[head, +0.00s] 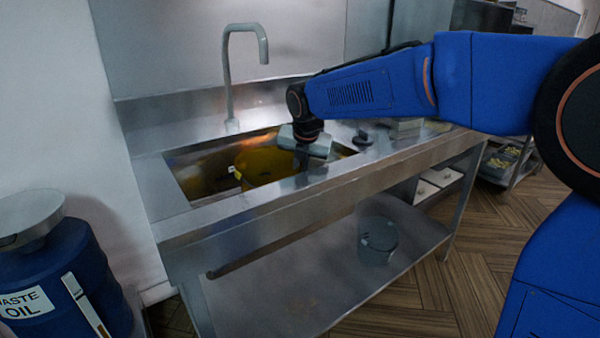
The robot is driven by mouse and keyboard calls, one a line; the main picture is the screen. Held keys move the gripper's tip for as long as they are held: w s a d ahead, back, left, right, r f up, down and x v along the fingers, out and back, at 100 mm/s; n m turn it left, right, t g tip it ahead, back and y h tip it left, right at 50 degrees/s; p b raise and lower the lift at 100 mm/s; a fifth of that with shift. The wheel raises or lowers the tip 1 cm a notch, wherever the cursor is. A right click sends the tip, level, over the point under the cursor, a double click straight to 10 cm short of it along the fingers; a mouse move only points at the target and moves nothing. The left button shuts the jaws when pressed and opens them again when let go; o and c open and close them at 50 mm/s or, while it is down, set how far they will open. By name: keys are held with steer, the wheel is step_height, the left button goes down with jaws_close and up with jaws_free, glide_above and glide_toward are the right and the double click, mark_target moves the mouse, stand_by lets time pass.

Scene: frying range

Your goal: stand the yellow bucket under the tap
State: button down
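The yellow bucket (262,164) is down in the sink basin (200,170), so only its upper part shows. A small white and yellow patch shows at its left side. The grey tap (229,85) rises behind the basin, and its spout curves forward above and behind the bucket. My gripper (304,163) points down over the right part of the basin, at the bucket's right side. Its fingers are mostly hidden against the dark basin, so I cannot tell whether they are open, shut or touching the bucket.
A dark object (362,138) lies on the steel counter right of the basin. A grey bucket (378,240) stands on the lower shelf (300,290). A blue waste oil drum (70,265) stands at front left. The wooden floor at front right looks clear.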

steer(key=shift+f, duration=0.15)
steer(key=c, duration=1.9)
jaws_free()
steer(key=v, duration=1.2)
steer(key=shift+s, duration=0.1)
